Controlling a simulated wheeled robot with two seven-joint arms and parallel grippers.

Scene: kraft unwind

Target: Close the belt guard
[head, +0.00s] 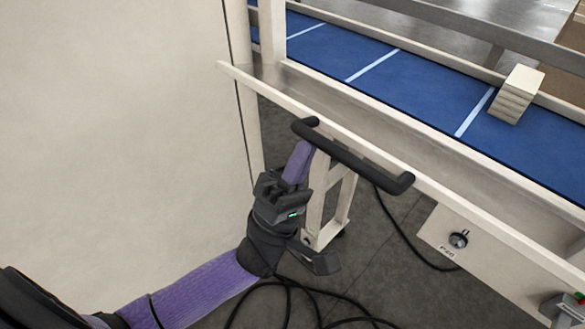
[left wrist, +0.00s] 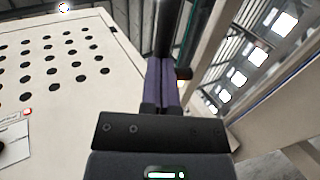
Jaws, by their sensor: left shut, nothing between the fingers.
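A black bar handle (head: 355,160) is fixed along a long cream rail (head: 470,217) that runs beside the blue conveyor belt (head: 390,75). I take this rail to be the front edge of the belt guard, but its full shape is not clear. My left gripper (head: 304,150) points up with its purple fingers shut and empty, at the left end of the handle. Whether it touches the handle is unclear. The left wrist view shows the shut fingers (left wrist: 160,78) with a dark bar (left wrist: 163,25) just beyond their tips. My right gripper is not in view.
A large cream panel (head: 110,130) fills the left side. A stack of pale blocks (head: 516,95) sits on the belt. A knob (head: 458,239) is on a cream plate below the rail. Black cables (head: 290,290) lie on the grey floor. The left wrist view shows a perforated panel (left wrist: 60,80).

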